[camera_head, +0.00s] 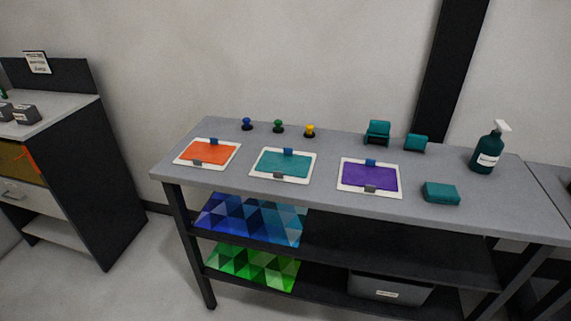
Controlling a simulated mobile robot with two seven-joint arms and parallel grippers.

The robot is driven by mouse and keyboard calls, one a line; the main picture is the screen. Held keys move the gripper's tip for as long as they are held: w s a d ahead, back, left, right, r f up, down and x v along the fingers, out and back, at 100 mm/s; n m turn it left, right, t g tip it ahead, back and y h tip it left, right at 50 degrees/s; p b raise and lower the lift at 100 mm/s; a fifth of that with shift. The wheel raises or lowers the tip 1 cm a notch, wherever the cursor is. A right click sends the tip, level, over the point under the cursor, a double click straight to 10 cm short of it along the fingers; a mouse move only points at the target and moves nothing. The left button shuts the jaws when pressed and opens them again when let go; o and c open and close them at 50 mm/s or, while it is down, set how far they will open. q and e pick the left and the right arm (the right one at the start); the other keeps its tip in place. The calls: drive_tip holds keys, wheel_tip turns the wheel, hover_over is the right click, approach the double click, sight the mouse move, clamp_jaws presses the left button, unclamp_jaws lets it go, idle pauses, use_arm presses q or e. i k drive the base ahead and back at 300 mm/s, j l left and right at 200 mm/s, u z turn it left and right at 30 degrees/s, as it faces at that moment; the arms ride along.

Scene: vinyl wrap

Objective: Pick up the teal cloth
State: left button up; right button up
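The teal cloth (441,193) looks like a small folded block. It lies flat on the grey tabletop (225,190) near its front edge, to the right of the purple panel. Nothing touches it. Neither of my grippers shows in the head view.
Orange (207,151), teal (282,164) and purple (370,178) panels lie left of the cloth. Behind stand small knobs (278,126), two teal holders (377,132) and a spray bottle (488,150). A grey bin (389,289) sits on the lower shelf. A dark cabinet (85,190) stands left.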

sight(434, 193)
drive_tip(key=z, duration=1.25)
